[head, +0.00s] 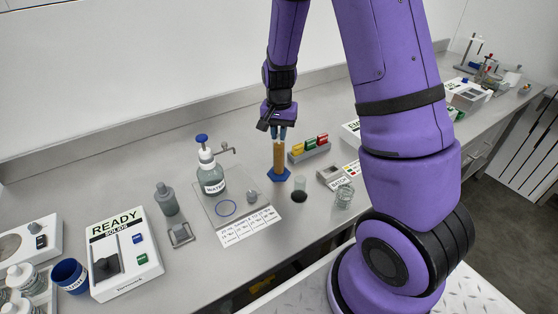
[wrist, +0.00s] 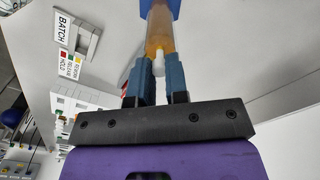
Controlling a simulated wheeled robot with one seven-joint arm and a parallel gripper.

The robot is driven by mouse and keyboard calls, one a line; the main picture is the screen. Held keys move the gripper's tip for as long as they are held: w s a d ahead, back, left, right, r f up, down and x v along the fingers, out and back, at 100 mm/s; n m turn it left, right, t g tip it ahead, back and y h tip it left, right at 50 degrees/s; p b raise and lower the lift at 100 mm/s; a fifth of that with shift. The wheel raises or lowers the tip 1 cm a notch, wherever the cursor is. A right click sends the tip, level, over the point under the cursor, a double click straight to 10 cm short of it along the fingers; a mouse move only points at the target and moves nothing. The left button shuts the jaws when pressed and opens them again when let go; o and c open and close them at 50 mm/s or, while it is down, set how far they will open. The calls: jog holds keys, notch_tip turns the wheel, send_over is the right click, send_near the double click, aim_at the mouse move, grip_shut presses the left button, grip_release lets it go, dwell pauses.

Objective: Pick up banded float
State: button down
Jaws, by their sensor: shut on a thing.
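An upright cylinder of amber liquid (head: 279,157) stands on a blue hexagonal foot (head: 279,175) on the bench. My gripper (head: 282,134) points down at the cylinder's mouth. In the wrist view, the blue fingers (wrist: 155,78) close around a small white piece (wrist: 159,65) at the open end of the amber cylinder (wrist: 159,28). This white piece appears to be the top of the banded float. The rest of it is hidden in the liquid, and no bands can be made out.
A rack with green, yellow and red blocks (head: 309,148) stands close right of the cylinder. A water bottle (head: 210,175) is to the left, a printed card (head: 249,226) in front. A glass beaker (head: 344,196) and BATCH box (head: 338,177) are at right.

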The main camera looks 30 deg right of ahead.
jog(key=shift+r, duration=0.15)
notch_tip(320, 180, up, 17)
jog(key=shift+f, duration=2.6)
